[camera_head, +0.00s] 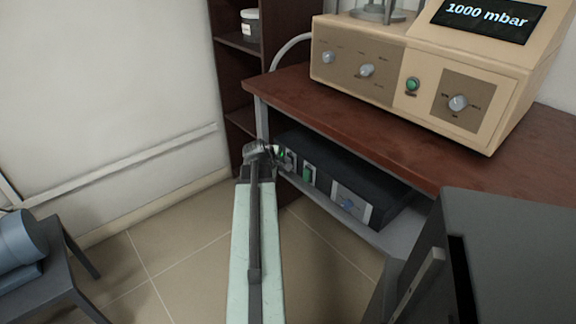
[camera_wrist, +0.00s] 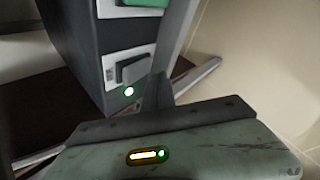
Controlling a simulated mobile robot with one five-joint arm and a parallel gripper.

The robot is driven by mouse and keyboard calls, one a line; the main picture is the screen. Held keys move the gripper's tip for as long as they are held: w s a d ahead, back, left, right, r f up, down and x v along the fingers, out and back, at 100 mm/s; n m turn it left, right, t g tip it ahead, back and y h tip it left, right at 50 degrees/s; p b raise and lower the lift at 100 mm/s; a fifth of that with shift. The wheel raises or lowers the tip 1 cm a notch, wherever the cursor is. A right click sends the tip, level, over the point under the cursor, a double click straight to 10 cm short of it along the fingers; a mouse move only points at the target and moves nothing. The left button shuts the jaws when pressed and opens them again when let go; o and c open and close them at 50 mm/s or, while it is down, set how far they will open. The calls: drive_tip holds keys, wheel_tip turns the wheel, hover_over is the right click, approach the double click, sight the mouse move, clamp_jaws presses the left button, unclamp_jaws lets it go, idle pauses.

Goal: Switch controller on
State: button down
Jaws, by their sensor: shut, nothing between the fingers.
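The controller (camera_head: 335,172) is a low black box on the shelf under the table. In the wrist view the controller (camera_wrist: 80,45) stands at upper left, with the green switch (camera_wrist: 140,3) cut by the top edge. The grey part (camera_wrist: 131,69) is below it, and a small bright spot shows near its lower edge. My gripper (camera_head: 280,158) is shut and empty at the controller's left front end. In the wrist view its fingers (camera_wrist: 158,92) are close to the grey part; contact cannot be told.
A beige device (camera_head: 420,75) reading 1000 mbar stands on the brown table (camera_head: 300,92) above. A grey cabinet (camera_head: 510,240) is at lower right. A dark shelf (camera_head: 232,80) is behind at left. A grey stand (camera_head: 55,285) is at lower left. The tiled floor between is clear.

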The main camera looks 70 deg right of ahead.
drive_tip(key=shift+w+a, duration=0.2)
drive_tip(key=shift+a, duration=0.05)
drive_tip(key=w+a, duration=0.1)
drive_tip(key=a, duration=0.1)
drive_tip(key=w+a, duration=0.1)
drive_tip(key=a, duration=0.1)
drive_tip(key=shift+w+a+r+p, duration=0.1)
drive_tip(key=shift+w+r+p, duration=0.25)
drive_tip(key=shift+r, duration=0.05)
idle(0.5)
